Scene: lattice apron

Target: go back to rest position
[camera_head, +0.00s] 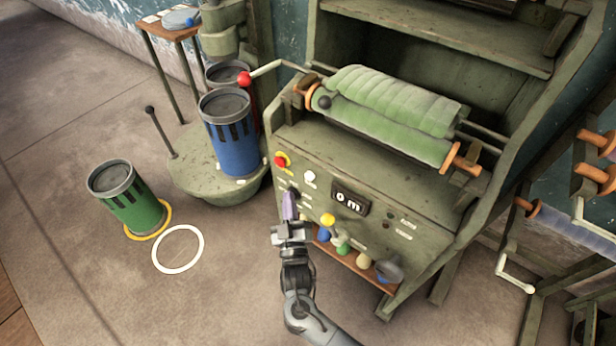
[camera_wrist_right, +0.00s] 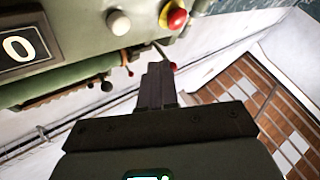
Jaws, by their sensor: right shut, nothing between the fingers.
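My right gripper (camera_head: 290,228) is in front of the lower left of the green machine's control panel (camera_head: 332,170). Its fingers are shut with nothing between them; they also show shut in the right wrist view (camera_wrist_right: 161,85). A small purple part (camera_head: 289,205) appears just beyond the fingertips in the head view; I cannot tell whether they touch it. My left gripper is not in view.
The panel has a red button (camera_head: 281,161), a white knob (camera_head: 309,177) and a "0 m" display (camera_head: 349,200). A small shelf with several coloured items is right of my gripper. A blue drum (camera_head: 232,140) and green drum (camera_head: 135,205) stand left.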

